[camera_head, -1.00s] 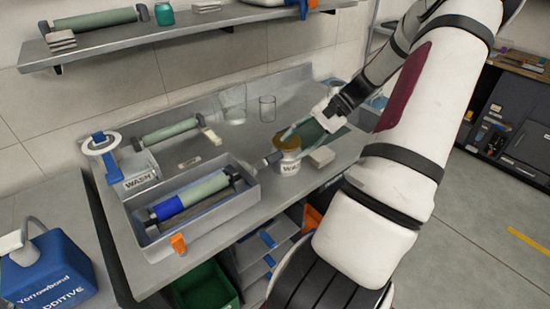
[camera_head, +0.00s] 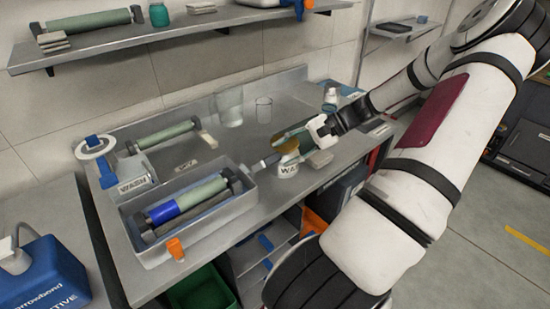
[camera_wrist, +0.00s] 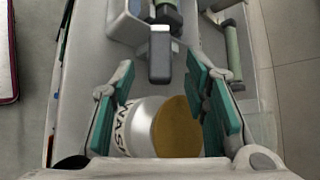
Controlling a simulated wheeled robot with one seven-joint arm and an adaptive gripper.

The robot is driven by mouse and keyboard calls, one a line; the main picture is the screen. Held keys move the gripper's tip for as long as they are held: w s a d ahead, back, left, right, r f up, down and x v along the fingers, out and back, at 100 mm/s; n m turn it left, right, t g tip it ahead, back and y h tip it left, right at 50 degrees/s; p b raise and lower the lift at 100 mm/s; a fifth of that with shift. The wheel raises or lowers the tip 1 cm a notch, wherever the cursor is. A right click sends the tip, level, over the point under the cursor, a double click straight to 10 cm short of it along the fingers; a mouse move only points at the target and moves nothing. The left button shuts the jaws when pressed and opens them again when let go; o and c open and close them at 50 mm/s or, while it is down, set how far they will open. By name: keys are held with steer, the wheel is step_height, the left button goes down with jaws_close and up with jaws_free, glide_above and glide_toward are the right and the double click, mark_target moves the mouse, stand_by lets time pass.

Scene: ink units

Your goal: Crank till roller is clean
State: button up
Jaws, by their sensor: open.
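The grey wash tray (camera_head: 201,225) holds a roller (camera_head: 203,190), pale green over most of its length with a blue band at its left end. A short crank handle (camera_head: 268,161) sticks out past the tray's right end; it also shows in the wrist view (camera_wrist: 159,58), ahead of my fingertips. My gripper (camera_head: 282,143) is open, with teal fingers; in the wrist view its fingers (camera_wrist: 160,78) spread either side of the line to the handle. A white WASH jar (camera_head: 287,170) with a golden-brown top sits beneath my gripper, and appears between the fingers in the wrist view (camera_wrist: 143,128).
A second green roller (camera_head: 165,138) lies behind the tray. Two clear glasses (camera_head: 264,110) stand at the bench back. A shelf (camera_head: 180,36) hangs above.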

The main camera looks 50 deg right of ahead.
mark_target(276, 157)
steer(key=shift+x, duration=2.15)
jaws_close()
